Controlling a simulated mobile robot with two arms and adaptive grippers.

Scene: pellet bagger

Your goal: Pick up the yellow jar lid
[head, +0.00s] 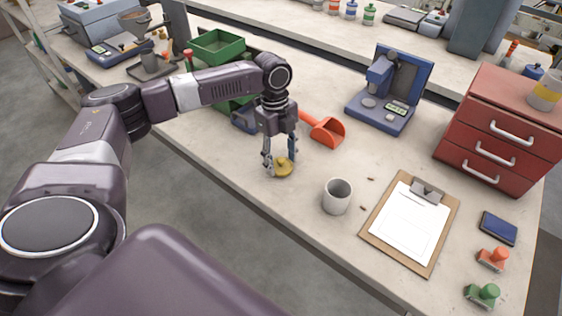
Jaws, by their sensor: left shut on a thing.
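The yellow jar lid (284,168) is a small round disc with a raised middle, near the front edge of the bench in the head view. My left gripper (279,164) points down over it, with its fingertips at the lid. The fingers are shut on the lid and cover part of it. I cannot tell whether the lid touches the bench top or is just above it. My right gripper is not in view.
A grey mug (337,196) stands right of the lid. An orange scoop (325,130) lies behind it. A clipboard (409,222), a blue device (388,92) and red drawers (500,130) are farther right. Green bins (218,47) stand behind my arm.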

